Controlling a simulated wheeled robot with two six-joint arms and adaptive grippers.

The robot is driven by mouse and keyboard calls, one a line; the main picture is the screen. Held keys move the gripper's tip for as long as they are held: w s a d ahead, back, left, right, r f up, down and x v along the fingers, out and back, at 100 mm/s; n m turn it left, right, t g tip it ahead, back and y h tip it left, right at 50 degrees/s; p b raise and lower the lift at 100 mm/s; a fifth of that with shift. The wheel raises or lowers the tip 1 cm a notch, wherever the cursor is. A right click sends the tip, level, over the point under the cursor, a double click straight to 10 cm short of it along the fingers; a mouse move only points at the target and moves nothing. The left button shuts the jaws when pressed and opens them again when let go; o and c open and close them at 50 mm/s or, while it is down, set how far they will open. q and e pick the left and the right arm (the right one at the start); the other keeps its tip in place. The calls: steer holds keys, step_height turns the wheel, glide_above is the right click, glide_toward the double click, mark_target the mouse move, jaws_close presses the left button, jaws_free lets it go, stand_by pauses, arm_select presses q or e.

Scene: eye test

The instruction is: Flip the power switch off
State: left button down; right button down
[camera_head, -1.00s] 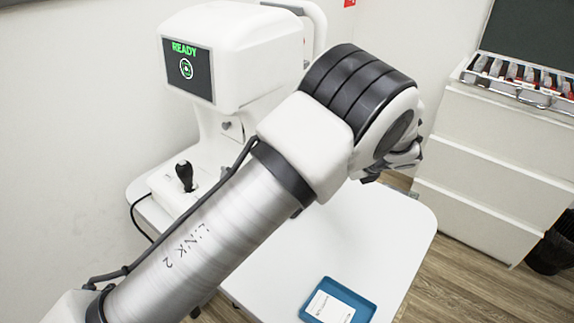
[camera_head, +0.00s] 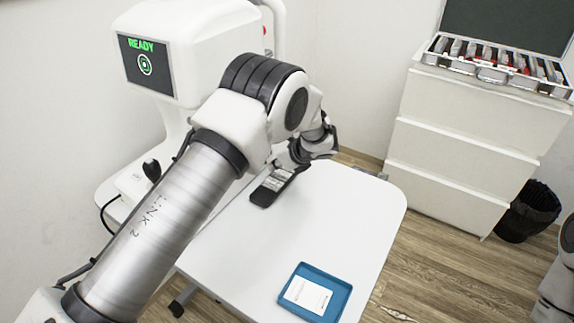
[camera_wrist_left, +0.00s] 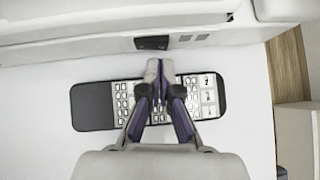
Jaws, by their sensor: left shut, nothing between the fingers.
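The eye-test machine (camera_head: 205,45) is white, and its screen (camera_head: 146,65) reads READY in green. In the left wrist view, a small black rectangular part (camera_wrist_left: 152,43), possibly the power switch, sits on the machine's pale side, with two small grey marks to its right. Whether it is on or off cannot be told. My left gripper (camera_wrist_left: 158,68) is shut and empty, its tips just below that black part in the picture. I cannot tell whether they touch anything. In the head view my left arm hides part of the machine. My right gripper is not in view.
A dark remote-like keypad (camera_head: 264,194) with pale buttons lies on the white table (camera_head: 235,250), beneath my left gripper. A blue tray (camera_head: 335,308) with a white card is at the front. Drawers (camera_head: 460,155) bear an open lens case (camera_head: 500,75); a black bin (camera_head: 527,212) stands beside them.

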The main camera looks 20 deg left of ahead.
arm_select(q)
steer(key=shift+w+a, duration=0.15)
steer(key=shift+a, duration=0.35)
steer(key=shift+w+a+r, duration=0.1)
steer(key=shift+a, duration=0.1)
steer(key=shift+d, duration=0.1)
steer(key=shift+s, duration=0.85)
